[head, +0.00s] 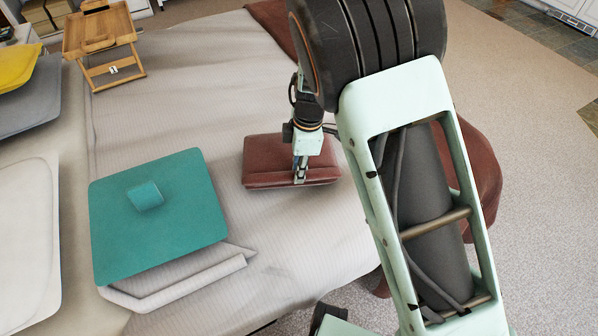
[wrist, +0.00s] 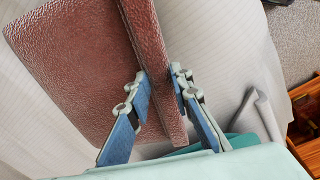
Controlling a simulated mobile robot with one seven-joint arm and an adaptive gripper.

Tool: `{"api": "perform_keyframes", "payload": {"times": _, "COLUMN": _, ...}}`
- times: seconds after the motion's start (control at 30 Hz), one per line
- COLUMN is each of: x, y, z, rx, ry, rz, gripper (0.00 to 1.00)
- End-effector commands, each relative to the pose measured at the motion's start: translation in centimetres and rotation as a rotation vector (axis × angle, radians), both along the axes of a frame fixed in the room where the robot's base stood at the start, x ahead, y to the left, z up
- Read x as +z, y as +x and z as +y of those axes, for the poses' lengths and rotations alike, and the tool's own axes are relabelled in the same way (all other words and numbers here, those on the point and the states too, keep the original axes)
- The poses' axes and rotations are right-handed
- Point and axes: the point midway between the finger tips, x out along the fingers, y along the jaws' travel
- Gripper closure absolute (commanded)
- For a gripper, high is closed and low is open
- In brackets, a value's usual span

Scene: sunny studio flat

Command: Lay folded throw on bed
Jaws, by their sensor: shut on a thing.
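The folded throw (head: 262,161) is a reddish-brown, block-like bundle over the right part of the bed (head: 215,90), which has a pale striped cover. My gripper (head: 300,174) points down and is shut on the throw's near edge. In the wrist view, the two blue-padded fingers of my gripper (wrist: 157,88) stand on either side of one thick fold of the throw (wrist: 75,62). I cannot tell whether the throw's underside touches the bed cover. My arm hides part of the bed's right edge.
A teal square item (head: 180,225) with a small teal roll lies left of the throw, over a pale folded piece (head: 200,278). A wooden tray table (head: 98,35) stands at the far left. Pillows (head: 25,230) line the left. Bare cover surrounds the throw.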

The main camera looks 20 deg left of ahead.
Motion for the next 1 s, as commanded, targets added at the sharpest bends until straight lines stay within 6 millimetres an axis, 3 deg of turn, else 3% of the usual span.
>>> {"api": "perform_keyframes", "payload": {"times": 0.4, "x": -0.6, "y": 0.1, "z": 0.1, "rx": -0.001, "ry": 0.002, "rz": -0.004, "gripper": 1.00}}
{"api": "perform_keyframes", "payload": {"times": 0.43, "x": -0.7, "y": 0.0, "z": 0.0, "rx": 0.000, "ry": 0.001, "rz": -0.002, "gripper": 0.77}}
{"api": "perform_keyframes", "payload": {"times": 0.57, "x": -0.8, "y": 0.0, "z": 0.0, "rx": 0.000, "ry": 0.001, "rz": -0.002, "gripper": 0.63}}
{"api": "perform_keyframes", "payload": {"times": 0.93, "x": -0.6, "y": 0.0, "z": 0.0, "rx": 0.000, "ry": 0.002, "rz": -0.002, "gripper": 0.63}}
{"api": "perform_keyframes", "payload": {"times": 1.0, "x": 0.7, "y": 0.1, "z": 0.0, "rx": 0.001, "ry": 0.003, "rz": -0.004, "gripper": 0.63}}
